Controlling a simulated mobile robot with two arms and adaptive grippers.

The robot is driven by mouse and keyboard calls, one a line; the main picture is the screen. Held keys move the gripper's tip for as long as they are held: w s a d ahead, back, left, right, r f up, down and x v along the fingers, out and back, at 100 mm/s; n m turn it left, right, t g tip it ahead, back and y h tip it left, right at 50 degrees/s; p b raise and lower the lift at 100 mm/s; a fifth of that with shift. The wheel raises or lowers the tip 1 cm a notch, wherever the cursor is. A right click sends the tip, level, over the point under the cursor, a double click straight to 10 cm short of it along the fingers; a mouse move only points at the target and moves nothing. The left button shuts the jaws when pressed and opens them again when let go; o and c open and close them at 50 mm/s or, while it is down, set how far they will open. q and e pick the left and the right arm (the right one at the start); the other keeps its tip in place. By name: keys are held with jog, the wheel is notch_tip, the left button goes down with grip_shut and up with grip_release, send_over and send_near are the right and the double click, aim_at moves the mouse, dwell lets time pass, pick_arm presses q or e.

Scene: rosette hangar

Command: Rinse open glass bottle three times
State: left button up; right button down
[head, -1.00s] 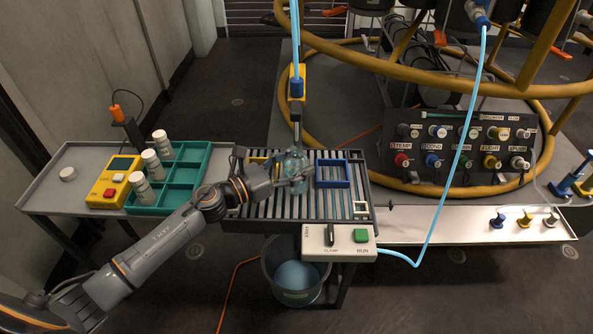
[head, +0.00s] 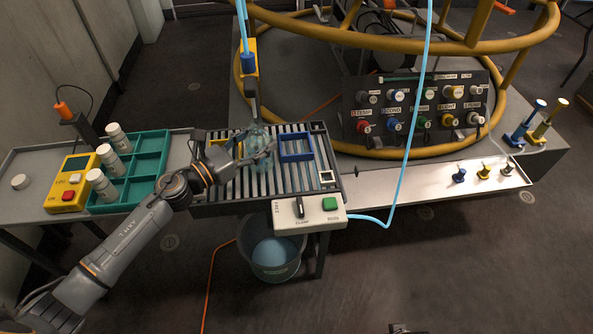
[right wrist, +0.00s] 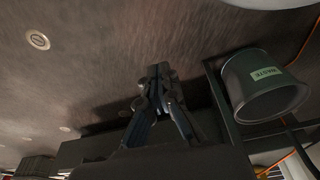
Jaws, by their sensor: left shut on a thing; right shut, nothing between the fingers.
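The clear glass bottle (head: 257,139) stands over the slatted rack (head: 247,188), below the upright rinsing post with a blue fitting (head: 249,62). My left gripper (head: 262,150) is shut on the bottle from its near side and partly hides it. I cannot tell whether the bottle's base touches the slats. A control box (head: 290,221) at the rack's front edge has a black clamp lever (head: 300,207) and a green run button (head: 330,204). My right gripper (right wrist: 158,75) is shut and empty over the floor in the right wrist view.
A bucket (head: 272,274) stands under the rack; its label reads waste in the right wrist view (right wrist: 262,90). A teal tray (head: 148,171) with white containers and a yellow device (head: 74,185) are on the left table. A blue frame (head: 296,148) sits right of the bottle.

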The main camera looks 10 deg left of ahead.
jog(key=w+a+r+m+t+y, duration=0.2)
jog(key=w+a+r, duration=0.3)
jog(key=w+r, duration=0.5)
notch_tip(320, 180, up, 30)
jog(key=n+t+y, duration=0.1)
jog(key=y, duration=0.4)
send_over(333, 204)
jog(key=shift+f, duration=0.15)
jog(key=shift+f, duration=4.3)
jog(key=shift+f, duration=0.1)
jog(key=shift+f, duration=0.3)
